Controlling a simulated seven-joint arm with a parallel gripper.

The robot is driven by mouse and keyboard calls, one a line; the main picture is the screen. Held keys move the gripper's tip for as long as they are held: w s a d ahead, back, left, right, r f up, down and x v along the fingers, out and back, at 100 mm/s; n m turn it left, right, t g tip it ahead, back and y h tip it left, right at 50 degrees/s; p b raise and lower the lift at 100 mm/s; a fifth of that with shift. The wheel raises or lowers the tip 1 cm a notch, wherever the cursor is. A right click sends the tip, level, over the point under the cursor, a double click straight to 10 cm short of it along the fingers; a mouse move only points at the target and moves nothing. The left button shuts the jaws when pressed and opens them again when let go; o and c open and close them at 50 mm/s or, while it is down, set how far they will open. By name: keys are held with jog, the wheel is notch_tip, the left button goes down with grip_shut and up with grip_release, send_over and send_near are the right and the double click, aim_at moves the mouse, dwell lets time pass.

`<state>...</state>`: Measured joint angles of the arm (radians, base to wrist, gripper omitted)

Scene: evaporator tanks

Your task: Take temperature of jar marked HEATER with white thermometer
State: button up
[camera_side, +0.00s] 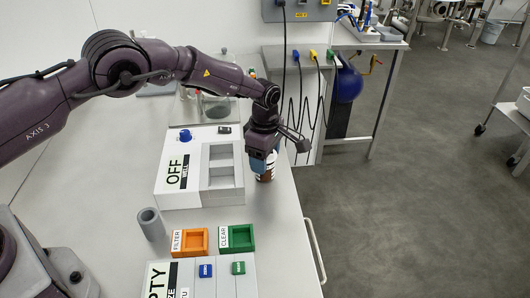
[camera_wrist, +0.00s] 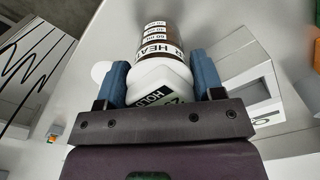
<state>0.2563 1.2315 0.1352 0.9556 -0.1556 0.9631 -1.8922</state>
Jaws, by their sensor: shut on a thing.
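In the side view the jar (camera_side: 266,174) shows below my gripper, right of the grey and white console. My gripper (camera_side: 260,162) points down; its blue fingers (camera_wrist: 160,82) are on both sides of a white body.
The console (camera_side: 186,190) marked OFF is close left of my gripper. An orange FILTER tray (camera_side: 190,252), a green CLEAR tray (camera_side: 252,240) and a grey cylinder (camera_side: 151,223) are in front. The table's right edge is close to the jar.

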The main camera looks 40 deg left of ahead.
jog(key=o, duration=1)
